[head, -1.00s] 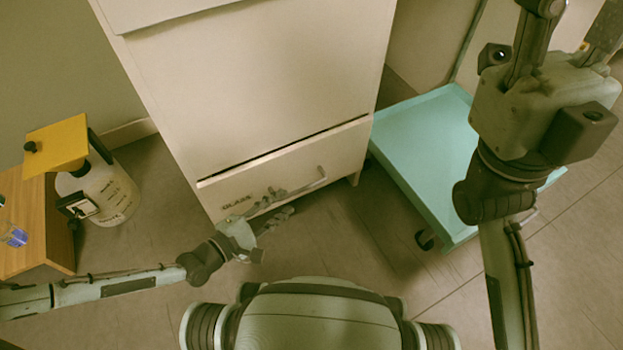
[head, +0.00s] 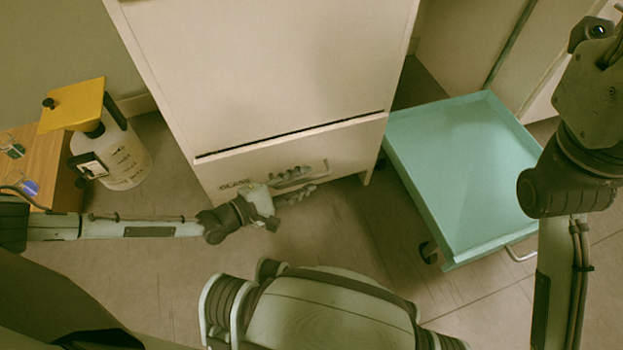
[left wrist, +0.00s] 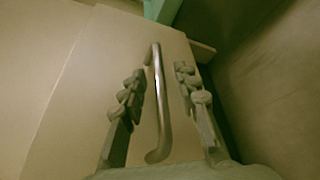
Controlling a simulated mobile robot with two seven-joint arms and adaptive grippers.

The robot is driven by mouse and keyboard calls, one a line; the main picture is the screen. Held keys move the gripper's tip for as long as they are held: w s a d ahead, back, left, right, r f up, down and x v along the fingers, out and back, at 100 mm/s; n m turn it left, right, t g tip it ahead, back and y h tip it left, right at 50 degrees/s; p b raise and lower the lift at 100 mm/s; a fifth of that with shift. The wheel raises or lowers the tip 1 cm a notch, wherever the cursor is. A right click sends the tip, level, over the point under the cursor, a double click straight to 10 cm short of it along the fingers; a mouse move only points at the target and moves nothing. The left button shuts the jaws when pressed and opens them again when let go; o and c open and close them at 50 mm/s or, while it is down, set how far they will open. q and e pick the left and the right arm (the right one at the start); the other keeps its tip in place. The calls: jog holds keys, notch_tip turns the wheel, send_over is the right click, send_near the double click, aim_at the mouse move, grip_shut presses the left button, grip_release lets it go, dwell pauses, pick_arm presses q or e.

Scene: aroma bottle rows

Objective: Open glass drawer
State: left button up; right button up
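The glass drawer (head: 235,170) is the bottom drawer of a pale cabinet, with the word GLASS on its front. A thin dark slit runs along its top edge; I see no wide gap. Its bar handle (left wrist: 159,100) stands between the two fingers of my left gripper (left wrist: 160,98) in the left wrist view, with space on both sides. My left gripper (head: 303,182) is open at the drawer front in the head view and partly covers the handle there. My right gripper's body (head: 592,95) is at the top right; its fingertips are cut off by the frame edge.
A turquoise cart (head: 462,180) stands close to the right of the cabinet (head: 270,65). At the left are a white container (head: 122,160) with a yellow top (head: 75,104) and a wooden surface (head: 28,150). The floor (head: 150,260) before the drawer is bare.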

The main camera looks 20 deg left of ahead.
pick_arm(q)
jog(key=shift+w, duration=0.1)
jog(key=shift+c, duration=0.5)
grip_shut()
